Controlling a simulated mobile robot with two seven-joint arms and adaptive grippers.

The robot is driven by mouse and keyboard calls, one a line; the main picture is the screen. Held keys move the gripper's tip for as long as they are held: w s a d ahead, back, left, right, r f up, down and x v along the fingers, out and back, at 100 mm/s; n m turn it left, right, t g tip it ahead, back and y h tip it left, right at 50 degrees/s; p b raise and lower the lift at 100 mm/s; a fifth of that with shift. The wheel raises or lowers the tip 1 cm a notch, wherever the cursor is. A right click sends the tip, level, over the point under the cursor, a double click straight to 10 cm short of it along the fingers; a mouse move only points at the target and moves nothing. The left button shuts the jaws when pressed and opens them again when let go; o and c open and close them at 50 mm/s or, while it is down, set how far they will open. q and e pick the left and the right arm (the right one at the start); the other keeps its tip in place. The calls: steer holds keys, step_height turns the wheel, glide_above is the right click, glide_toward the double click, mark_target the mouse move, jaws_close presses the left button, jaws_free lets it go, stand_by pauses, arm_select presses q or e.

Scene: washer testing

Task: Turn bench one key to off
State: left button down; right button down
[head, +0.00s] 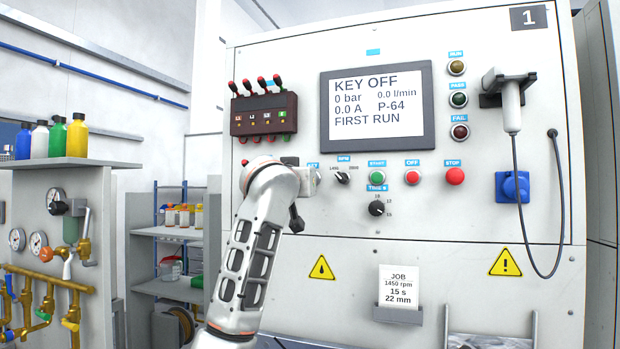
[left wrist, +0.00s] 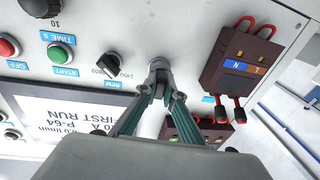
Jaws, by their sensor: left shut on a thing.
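Bench one's panel (head: 470,215) carries a number 1 plate (head: 528,17) at its top right. Its screen (head: 376,104) reads KEY OFF, 0 bar, 0.0 A, FIRST RUN. In the left wrist view my left gripper (left wrist: 158,82) is shut at the key switch (left wrist: 158,63), its fingertips together on the key against the panel. The fingers cover the key, so its angle cannot be read. In the head view my left arm hides most of the switch and the gripper. My right gripper is in neither view.
Beside the key switch are the RPM knob (head: 342,177), green start button (head: 377,177), red off button (head: 412,177) and stop button (head: 455,176). A dark terminal block (head: 264,115) with red plugs sits above left. A cable (head: 530,240) hangs at right.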

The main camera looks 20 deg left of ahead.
arm_select(q)
steer(key=c, duration=2.1)
jaws_free()
